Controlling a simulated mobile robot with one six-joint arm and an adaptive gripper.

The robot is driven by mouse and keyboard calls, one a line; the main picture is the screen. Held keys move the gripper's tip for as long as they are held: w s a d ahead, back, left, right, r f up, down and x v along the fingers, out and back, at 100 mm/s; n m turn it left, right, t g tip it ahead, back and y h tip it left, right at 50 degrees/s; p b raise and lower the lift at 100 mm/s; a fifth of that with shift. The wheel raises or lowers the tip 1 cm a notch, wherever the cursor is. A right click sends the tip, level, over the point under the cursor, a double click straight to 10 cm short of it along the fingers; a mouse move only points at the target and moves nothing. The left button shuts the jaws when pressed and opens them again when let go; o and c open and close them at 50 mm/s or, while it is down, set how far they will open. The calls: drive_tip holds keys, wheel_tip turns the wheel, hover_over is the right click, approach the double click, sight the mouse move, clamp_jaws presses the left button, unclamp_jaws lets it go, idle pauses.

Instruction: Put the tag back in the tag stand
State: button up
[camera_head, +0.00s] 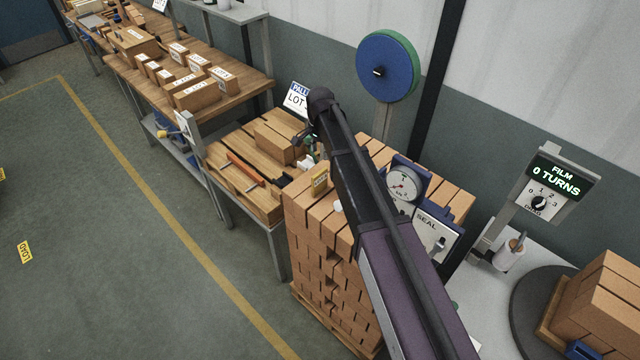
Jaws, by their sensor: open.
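My arm reaches from the lower right to the middle of the view. My gripper (305,140) is small and partly hidden by the arm's end, above the wooden table with planks. The jaws look open and I see nothing held. A white and blue sign reading "PALL... LOT" (296,98) stands behind the arm's end, partly hidden. I cannot tell for certain which piece is the tag or its stand.
A wooden table (270,212) holds planks and an orange-handled tool (246,168). A longer bench (245,88) holds labelled boxes. A dial gauge (404,184) and seal panel (432,232) stand beside my arm. A film control post (545,185) is right.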

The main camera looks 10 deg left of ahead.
sight(318, 174)
drive_tip(key=shift+f+b, duration=3.85)
drive_tip(key=shift+f, duration=0.2)
drive_tip(key=shift+f, duration=0.15)
drive_tip(key=f+b, duration=0.3)
drive_tip(key=shift+s+a, duration=0.2)
drive_tip(key=shift+s, duration=0.15)
drive_tip(key=shift+f+b, duration=0.95)
drive_tip(key=shift+b, duration=0.15)
clamp_jaws()
